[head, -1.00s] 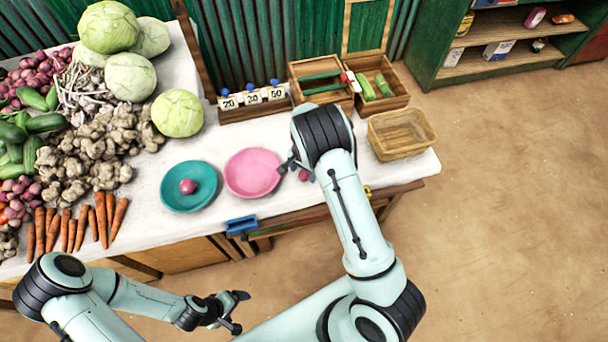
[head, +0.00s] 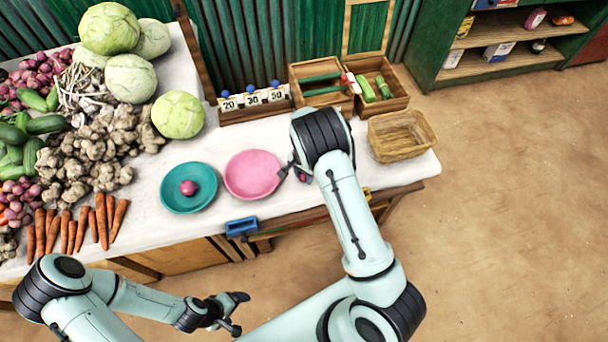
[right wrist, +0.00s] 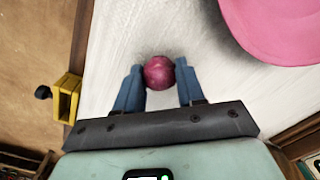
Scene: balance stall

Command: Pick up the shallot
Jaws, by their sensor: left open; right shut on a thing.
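The shallot (right wrist: 158,72) is a small round, purple-pink bulb between the two fingertips of my right gripper (right wrist: 160,76) in the right wrist view. The fingers touch it on both sides, low over the white tabletop. In the head view my right gripper (head: 294,172) is beside the pink plate, and my wrist mostly hides the shallot. Whether the shallot still touches the cloth, I cannot tell. Another purple bulb (head: 188,187) lies in the teal dish (head: 203,204). My left gripper (head: 238,312) is open and empty in front of the table, low in the head view.
The pink plate (head: 253,174) is just left of my right gripper. A wicker basket (head: 402,148) stands to the right. Number cards (head: 252,99) and wooden boxes line the back. Heaped vegetables fill the left. A yellow part (right wrist: 66,97) sits at the table's front edge.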

